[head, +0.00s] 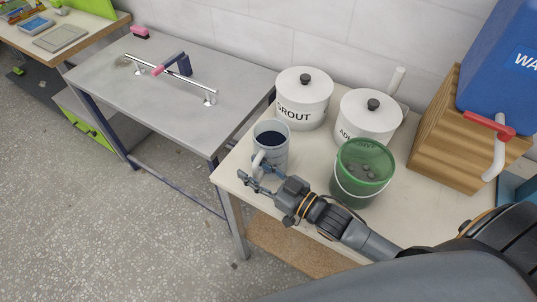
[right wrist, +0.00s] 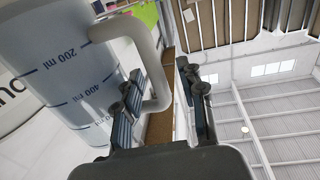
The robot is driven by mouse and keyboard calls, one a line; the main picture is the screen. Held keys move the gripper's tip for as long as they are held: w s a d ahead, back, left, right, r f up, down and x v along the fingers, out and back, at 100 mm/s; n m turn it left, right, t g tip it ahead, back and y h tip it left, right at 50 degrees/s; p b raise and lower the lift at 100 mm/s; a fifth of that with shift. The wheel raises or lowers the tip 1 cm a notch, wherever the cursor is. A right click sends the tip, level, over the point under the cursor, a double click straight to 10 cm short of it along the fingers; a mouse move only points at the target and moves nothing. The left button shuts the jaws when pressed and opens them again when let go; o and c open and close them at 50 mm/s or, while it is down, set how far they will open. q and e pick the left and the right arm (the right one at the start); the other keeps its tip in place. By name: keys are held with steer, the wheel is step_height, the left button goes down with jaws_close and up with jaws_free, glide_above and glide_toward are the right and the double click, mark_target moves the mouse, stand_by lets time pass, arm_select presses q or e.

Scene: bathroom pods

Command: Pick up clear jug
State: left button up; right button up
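The clear jug (head: 272,155) stands upright at the front left of the beige table, with its handle (head: 257,163) towards the front left. In the right wrist view, the bluish jug wall (right wrist: 60,60) with dark millilitre marks fills the left side. My right gripper (head: 257,181) is open at the handle, low beside the jug. In the right wrist view, the handle's outer bar (right wrist: 160,75) shows between the two fingers (right wrist: 165,100), nearer the left one. I cannot tell whether either finger touches it. My left gripper is not in view.
A green bucket (head: 352,187) stands right of the jug, close to my right arm. Two white lidded pots, GROUT (head: 303,110) and another (head: 360,122), stand behind. A wooden box (head: 440,135) is at right. A grey metal table (head: 190,110) stands left, across a gap.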

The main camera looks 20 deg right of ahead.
jaws_close()
stand_by(0.3)
steer(key=shift+r, duration=0.15)
steer(key=shift+r, duration=0.15)
